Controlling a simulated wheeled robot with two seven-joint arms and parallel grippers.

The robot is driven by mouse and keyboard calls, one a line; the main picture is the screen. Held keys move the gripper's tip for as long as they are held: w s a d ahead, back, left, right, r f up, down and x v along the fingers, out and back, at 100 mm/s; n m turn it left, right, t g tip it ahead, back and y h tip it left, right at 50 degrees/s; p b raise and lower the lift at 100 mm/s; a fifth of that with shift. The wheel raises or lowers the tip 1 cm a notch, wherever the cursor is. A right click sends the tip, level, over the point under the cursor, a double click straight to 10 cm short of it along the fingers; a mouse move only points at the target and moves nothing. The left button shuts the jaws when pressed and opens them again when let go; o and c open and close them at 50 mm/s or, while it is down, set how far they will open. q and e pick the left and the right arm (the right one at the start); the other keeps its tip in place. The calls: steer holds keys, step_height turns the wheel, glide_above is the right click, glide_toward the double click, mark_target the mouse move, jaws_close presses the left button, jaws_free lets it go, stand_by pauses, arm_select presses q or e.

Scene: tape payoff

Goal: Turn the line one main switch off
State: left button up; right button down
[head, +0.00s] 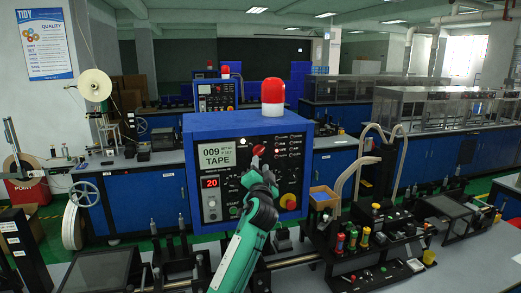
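A blue control box (187,165) with a dark front panel stands in the middle of the view. A red knob (259,150) sits at the upper middle of this panel; it may be the main switch, but I cannot read its label or position. My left gripper (256,164), on a green arm from below, is at the panel just below the red knob. Its fingertips overlap the panel in this view, so I cannot tell whether they touch the knob or are open or shut. My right gripper is not in view.
The panel also has a text display (217,156), a red number display (210,183) and a round yellow-ringed button (288,201). A red beacon (273,92) tops the box. Reels and rails stand at left; a bench with small coloured parts (352,240) is at right.

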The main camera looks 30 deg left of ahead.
mark_target(260, 152)
arm_select(q)
steer(key=p+x, duration=0.1)
steer(key=x, duration=0.3)
steer(key=shift+w+a+r+p, duration=0.1)
steer(key=shift+w+r+p, duration=0.1)
steer(key=shift+p, duration=0.15)
steer(key=shift+p+x, duration=0.3)
steer(key=shift+x, duration=0.6)
steer(key=shift+f, duration=0.15)
steer(key=shift+c, duration=0.4)
jaws_close()
